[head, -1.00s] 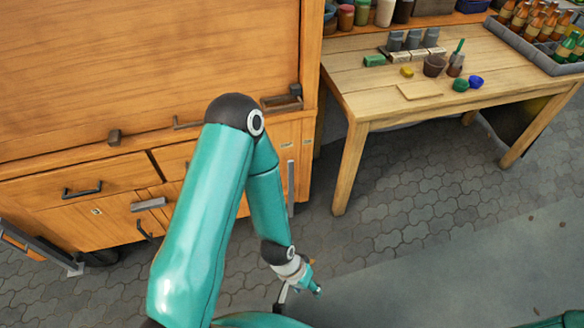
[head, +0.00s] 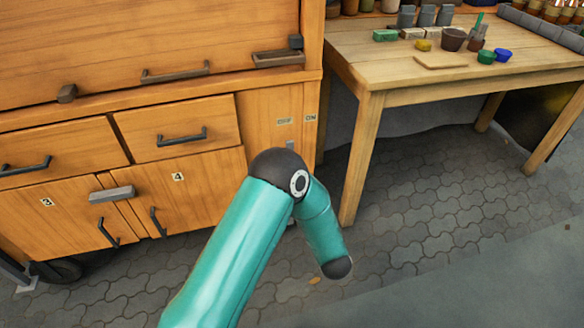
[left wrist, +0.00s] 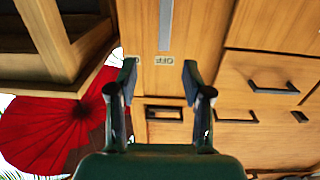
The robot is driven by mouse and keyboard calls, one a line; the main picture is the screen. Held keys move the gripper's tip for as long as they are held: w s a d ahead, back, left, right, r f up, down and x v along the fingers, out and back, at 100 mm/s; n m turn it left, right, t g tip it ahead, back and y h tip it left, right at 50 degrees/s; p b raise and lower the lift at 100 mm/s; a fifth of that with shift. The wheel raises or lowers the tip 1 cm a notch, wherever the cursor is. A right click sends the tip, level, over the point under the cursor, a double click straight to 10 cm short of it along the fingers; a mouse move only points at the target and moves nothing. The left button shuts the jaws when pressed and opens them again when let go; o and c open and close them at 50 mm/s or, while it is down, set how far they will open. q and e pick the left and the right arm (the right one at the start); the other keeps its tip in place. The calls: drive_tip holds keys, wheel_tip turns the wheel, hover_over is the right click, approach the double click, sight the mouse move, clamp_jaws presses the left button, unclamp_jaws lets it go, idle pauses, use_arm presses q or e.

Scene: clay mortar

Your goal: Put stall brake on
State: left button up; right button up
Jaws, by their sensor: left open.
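The stall's wooden cabinet (head: 262,105) carries a small OFF label (head: 284,121) and an ON label (head: 310,117) to its right. A grey brake lever (head: 290,145) shows its top just below OFF; my left arm hides the rest. In the left wrist view, which looks upside down, the lever (left wrist: 166,25) is a straight grey bar in line with the OFF label (left wrist: 164,60). My left gripper (left wrist: 160,80) is open and empty, its fingers either side of the OFF label in that picture, apart from the lever. It is hidden in the head view. My right gripper is not in view.
A wooden table (head: 400,82) with small pots and blocks stands right of the cabinet, its near leg (head: 361,160) close to my arm. Drawer handles (head: 182,137) stick out at left. A red umbrella (left wrist: 50,130) shows in the wrist view. Paved floor (head: 420,210) is free.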

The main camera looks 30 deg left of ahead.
use_arm(q)
drive_tip(key=b+x, duration=0.2)
drive_tip(key=x, duration=1.5)
drive_tip(key=shift+s+a+r+y+b, duration=0.25)
drive_tip(key=shift+s+r+y+b, duration=0.15)
drive_tip(key=shift+r, duration=0.1)
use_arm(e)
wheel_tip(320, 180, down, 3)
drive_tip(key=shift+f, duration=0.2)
use_arm(q)
drive_tip(key=shift+c, duration=0.3)
clamp_jaws()
